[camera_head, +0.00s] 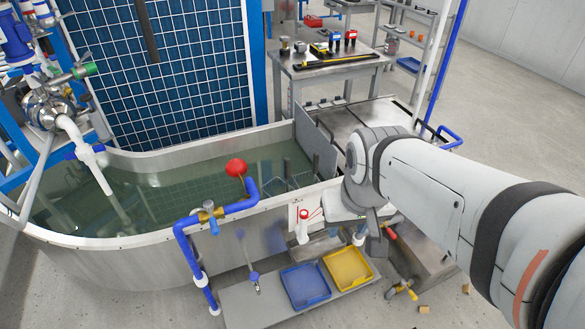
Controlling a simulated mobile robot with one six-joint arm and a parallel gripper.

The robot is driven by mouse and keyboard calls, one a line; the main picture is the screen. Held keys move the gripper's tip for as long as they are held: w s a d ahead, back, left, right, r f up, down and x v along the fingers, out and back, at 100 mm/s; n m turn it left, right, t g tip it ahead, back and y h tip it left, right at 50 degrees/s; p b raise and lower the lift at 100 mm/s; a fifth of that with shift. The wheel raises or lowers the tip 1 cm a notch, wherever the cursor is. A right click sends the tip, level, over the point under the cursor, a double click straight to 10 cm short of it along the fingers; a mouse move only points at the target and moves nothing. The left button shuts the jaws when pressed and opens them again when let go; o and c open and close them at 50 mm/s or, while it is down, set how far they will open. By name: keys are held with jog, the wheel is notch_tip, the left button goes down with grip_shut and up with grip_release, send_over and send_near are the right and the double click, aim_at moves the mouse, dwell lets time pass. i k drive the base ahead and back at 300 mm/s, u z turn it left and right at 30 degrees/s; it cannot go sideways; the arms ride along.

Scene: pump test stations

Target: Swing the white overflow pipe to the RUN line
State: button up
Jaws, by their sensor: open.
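A short white pipe (303,232) with a red band stands at the tank's front wall. Behind it is a small white plate (312,210) with a thin red mark; no lettering is readable. Another white pipe (78,142) bends from the pump at left down into the water. I cannot tell for certain which is the overflow pipe, and I cannot make out a RUN line. My gripper (377,243) hangs below my wrist, right of the short white pipe and apart from it. It is open and holds nothing visible; its fingertips are partly hidden.
The tank (180,243) holds green water. Blue (306,286) and yellow (348,268) trays lie on a low bench. A workbench (330,68) stands behind.

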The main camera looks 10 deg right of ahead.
aim_at(302, 238)
jog(key=k, duration=1)
jog(key=u, duration=0.35)
jog(key=i, duration=1.3)
jog(key=z, duration=0.45)
